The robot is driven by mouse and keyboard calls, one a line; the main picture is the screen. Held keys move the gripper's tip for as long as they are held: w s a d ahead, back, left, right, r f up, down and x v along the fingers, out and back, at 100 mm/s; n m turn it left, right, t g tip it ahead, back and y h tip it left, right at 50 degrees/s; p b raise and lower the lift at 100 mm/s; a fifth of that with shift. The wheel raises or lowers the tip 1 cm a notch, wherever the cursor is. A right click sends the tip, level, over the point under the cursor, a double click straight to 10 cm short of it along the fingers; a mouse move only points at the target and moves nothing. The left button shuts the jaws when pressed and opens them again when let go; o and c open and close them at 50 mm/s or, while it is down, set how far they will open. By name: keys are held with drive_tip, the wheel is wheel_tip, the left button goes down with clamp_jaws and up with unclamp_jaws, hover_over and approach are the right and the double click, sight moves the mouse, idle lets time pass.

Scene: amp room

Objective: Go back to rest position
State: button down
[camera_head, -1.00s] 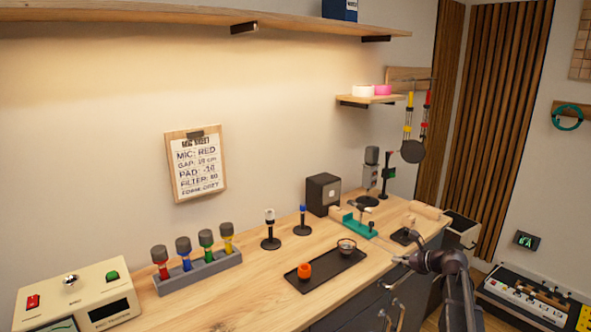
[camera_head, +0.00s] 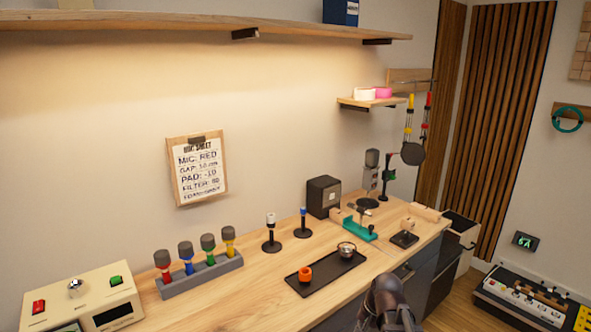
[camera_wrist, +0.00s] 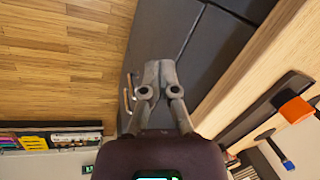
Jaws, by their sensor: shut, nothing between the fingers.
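My gripper (camera_wrist: 158,68) is shut and empty in the wrist view, with its fingertips together in front of the dark cabinet fronts (camera_wrist: 205,40). In the head view only a dark part of my arm shows at the bottom, in front of the bench's front edge; the fingers cannot be made out there. The wooden bench top (camera_head: 265,290) runs along the wall. In the wrist view its edge (camera_wrist: 245,75) is to the right of my gripper, and the wooden floor (camera_wrist: 60,60) is to the left.
A dark tray (camera_head: 318,283) holds an orange ring (camera_head: 305,274) and a small metal bowl (camera_head: 346,249). A grey rack (camera_head: 205,277) holds several coloured microphones. A teal stand (camera_head: 358,228) is near the right end. Cabinet handles stick out below the bench.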

drive_tip(key=s+n+g+h, duration=0.1)
drive_tip(key=s+n+h, duration=0.2)
drive_tip(key=s+n, duration=0.2)
drive_tip(key=shift+s+a+r+n+p, duration=0.15)
drive_tip(key=shift+s+a+n+p, duration=0.2)
drive_tip(key=shift+s, duration=0.55)
drive_tip(key=shift+a, duration=0.1)
idle(0.9)
